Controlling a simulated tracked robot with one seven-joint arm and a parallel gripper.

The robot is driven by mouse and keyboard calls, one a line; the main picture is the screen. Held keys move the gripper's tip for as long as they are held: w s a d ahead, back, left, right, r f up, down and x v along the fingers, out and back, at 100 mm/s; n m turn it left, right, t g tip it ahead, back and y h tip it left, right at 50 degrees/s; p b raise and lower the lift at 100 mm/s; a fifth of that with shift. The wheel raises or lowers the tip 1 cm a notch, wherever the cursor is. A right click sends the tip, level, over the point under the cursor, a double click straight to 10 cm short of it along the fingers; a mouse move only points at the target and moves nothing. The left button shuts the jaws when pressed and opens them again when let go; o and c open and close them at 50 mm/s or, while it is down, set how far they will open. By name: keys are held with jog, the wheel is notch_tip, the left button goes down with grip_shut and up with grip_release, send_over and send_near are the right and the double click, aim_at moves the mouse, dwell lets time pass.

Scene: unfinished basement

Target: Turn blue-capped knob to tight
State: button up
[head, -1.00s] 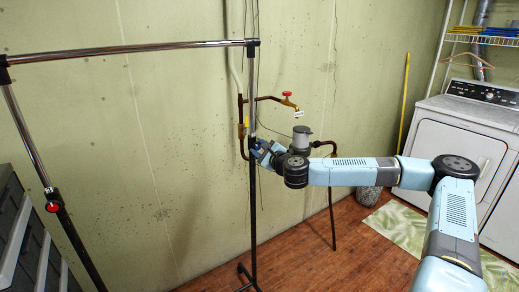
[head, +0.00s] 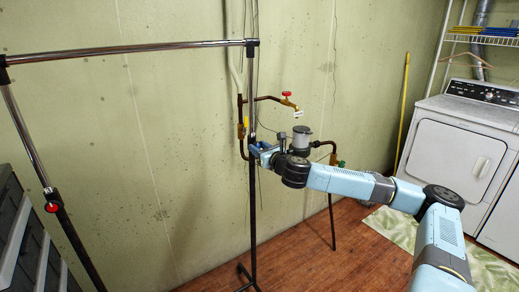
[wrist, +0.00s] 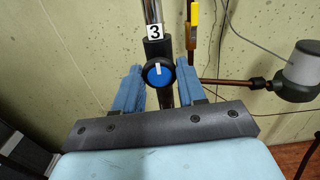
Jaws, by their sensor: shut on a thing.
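The blue-capped knob (wrist: 158,72) shows in the wrist view, a black round knob with a blue face and a white line pointing nearly straight up. It sits on the rack's upright post, just below a white label (wrist: 154,31) marked 3. My gripper (wrist: 159,80) has one blue finger on each side of the knob and is shut on it. In the head view my gripper (head: 262,152) is at the right post (head: 252,200) of the rack; the knob is hidden there.
Another knob, red-capped (head: 52,207), is on the left post. Behind the right post are pipes with a red-handled tap (head: 287,94) and a yellow handle (wrist: 193,15). A grey cylinder (head: 301,140) stands close to my wrist. A white appliance (head: 455,150) is at right.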

jog(key=shift+m, duration=0.4)
jog(key=o, duration=1)
jog(key=shift+o, duration=0.2)
jog(key=v, duration=1.3)
jog(key=shift+s+d, duration=0.25)
jog(key=shift+a, duration=0.1)
